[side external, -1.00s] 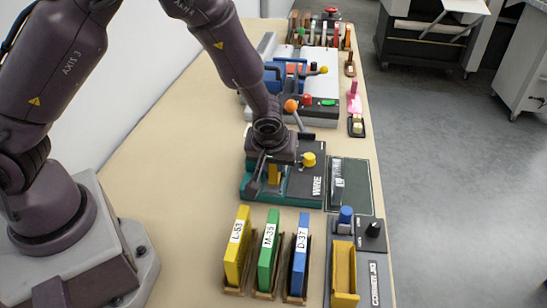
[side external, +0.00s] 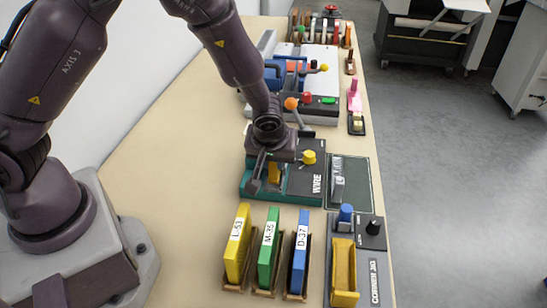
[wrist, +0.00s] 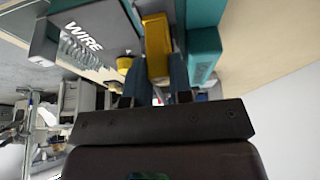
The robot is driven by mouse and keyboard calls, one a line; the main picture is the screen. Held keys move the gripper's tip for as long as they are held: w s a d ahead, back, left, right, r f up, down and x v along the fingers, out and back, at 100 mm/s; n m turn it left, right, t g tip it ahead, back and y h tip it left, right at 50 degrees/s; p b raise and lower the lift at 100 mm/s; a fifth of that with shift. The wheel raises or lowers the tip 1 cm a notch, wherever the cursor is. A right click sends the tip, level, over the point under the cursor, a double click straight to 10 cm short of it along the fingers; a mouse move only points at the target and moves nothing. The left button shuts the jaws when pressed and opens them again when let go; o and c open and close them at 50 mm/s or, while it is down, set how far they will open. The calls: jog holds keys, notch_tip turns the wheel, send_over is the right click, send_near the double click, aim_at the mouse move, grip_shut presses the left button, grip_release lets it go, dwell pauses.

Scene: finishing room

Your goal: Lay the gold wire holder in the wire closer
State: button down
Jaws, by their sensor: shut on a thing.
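The wire closer (side external: 305,185) is a teal base with a dark block marked WIRE and a yellow knob; it stands mid-bench. The gold wire holder (side external: 274,173) is between my fingers, at the closer's teal left part. In the wrist view my gripper (wrist: 156,72) is shut on the gold wire holder (wrist: 157,40), with teal walls close by. Whether the holder touches the closer's floor is hidden.
Yellow, green and blue labelled blocks (side external: 270,248) stand in wooden holders in front. A corner jig (side external: 372,265) with a yellow tray is at front right. A dark green plate (side external: 355,170) lies right of the closer. Machines with levers (side external: 307,100) stand behind it.

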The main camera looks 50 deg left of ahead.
jog(key=shift+f, duration=0.65)
jog(key=c, duration=1.3)
grip_release()
jog(key=shift+r, duration=0.1)
jog(key=v, duration=1.1)
